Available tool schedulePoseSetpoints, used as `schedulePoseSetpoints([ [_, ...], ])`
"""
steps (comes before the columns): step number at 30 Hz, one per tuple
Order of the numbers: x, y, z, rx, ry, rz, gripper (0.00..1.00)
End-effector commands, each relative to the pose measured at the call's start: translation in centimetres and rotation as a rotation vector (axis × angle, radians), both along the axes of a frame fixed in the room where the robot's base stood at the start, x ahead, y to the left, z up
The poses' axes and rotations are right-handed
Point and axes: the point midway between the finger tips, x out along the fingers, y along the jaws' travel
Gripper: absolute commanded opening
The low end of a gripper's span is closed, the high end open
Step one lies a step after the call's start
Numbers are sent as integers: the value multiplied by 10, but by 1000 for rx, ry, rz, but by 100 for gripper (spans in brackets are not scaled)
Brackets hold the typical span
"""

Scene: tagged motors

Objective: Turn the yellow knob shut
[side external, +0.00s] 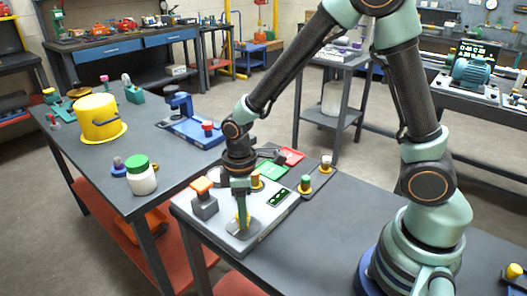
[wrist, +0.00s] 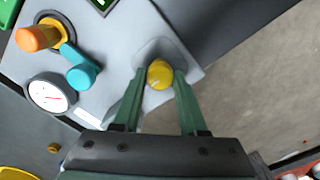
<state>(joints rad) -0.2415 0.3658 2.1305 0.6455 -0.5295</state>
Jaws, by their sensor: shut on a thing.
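The yellow knob (wrist: 160,74) is a round cap with a pale mark on its top, set on a light grey panel (wrist: 115,42). In the wrist view my gripper (wrist: 161,80) has its two green fingers on either side of the knob, shut on it. In the side external view my gripper (side external: 243,217) points down at the front part of the panel (side external: 200,222). There its fingers mostly hide the knob, and only a bit of yellow shows between them.
An orange knob (wrist: 38,38), a teal knob (wrist: 80,70) and a round gauge (wrist: 50,93) sit on the panel, left of my gripper in the wrist view. An orange-topped grey block (side external: 203,195) stands close by. The bench right of the panel (side external: 325,230) is clear.

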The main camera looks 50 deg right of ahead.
Motion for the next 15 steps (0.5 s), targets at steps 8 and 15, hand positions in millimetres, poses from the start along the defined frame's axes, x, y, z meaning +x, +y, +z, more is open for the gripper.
schedulePoseSetpoints([
  [8,0,0,1,0,0,-3,0],
  [15,0,0,0,0,0,-2,72],
])
